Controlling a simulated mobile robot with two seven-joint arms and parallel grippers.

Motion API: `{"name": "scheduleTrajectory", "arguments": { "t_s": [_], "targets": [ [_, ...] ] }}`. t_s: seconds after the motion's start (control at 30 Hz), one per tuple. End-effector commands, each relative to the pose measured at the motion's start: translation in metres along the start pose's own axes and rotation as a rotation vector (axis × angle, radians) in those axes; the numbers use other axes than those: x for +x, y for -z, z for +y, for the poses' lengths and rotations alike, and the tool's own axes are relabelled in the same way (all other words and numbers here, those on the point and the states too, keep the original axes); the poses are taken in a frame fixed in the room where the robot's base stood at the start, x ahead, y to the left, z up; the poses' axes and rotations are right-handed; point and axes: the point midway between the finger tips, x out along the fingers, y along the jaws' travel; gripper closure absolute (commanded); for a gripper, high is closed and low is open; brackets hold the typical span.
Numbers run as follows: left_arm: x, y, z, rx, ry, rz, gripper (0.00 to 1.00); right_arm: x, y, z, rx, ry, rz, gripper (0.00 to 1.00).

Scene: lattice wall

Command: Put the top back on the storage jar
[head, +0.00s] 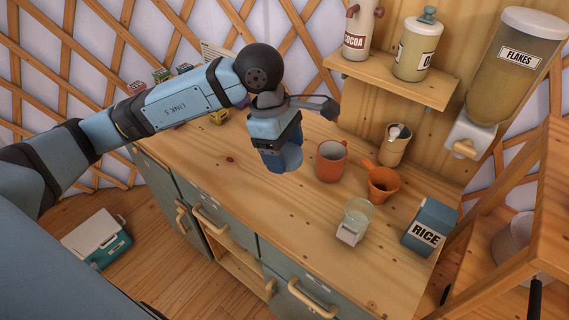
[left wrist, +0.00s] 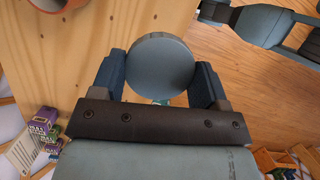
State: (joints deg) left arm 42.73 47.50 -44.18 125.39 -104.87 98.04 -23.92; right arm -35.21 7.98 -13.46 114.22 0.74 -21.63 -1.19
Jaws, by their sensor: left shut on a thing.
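My left gripper (head: 280,158) hangs above the wooden counter, left of the orange mug. It is shut on a round grey-blue lid (left wrist: 160,64); the lid sits between both fingers in the left wrist view and is partly hidden by the fingers in the head view. My right gripper is not in view.
An orange mug (head: 331,160), an orange pot (head: 381,184), a tan container (head: 395,144) and a rice box (head: 430,227) stand around the glass jar. A shelf (head: 395,82) holds two canisters. A flakes dispenser (head: 505,70) is at right. Small boxes (head: 161,75) stand at back left.

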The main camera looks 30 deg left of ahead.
Motion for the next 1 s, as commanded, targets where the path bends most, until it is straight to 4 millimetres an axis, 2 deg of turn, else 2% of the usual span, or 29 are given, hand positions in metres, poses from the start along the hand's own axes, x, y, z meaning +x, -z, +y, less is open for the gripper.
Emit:
{"name": "scheduleTrajectory", "arguments": {
  "t_s": [0.2, 0.67, 0.87, 1.0],
  "targets": [
    [-0.008, -0.002, 0.0, 0.0, -0.002, -0.001, 0.54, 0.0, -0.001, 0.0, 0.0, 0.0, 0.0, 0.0],
    [-0.006, -0.002, 0.003, 0.026, 0.008, 0.0, 0.54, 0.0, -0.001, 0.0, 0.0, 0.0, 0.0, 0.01],
    [0.005, -0.001, 0.023, 0.235, 0.066, 0.0, 0.54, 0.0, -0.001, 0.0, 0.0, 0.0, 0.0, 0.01],
    [0.017, 0.001, 0.043, 0.467, 0.131, 0.0, 0.54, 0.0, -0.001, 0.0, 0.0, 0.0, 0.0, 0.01]
  ]
}}
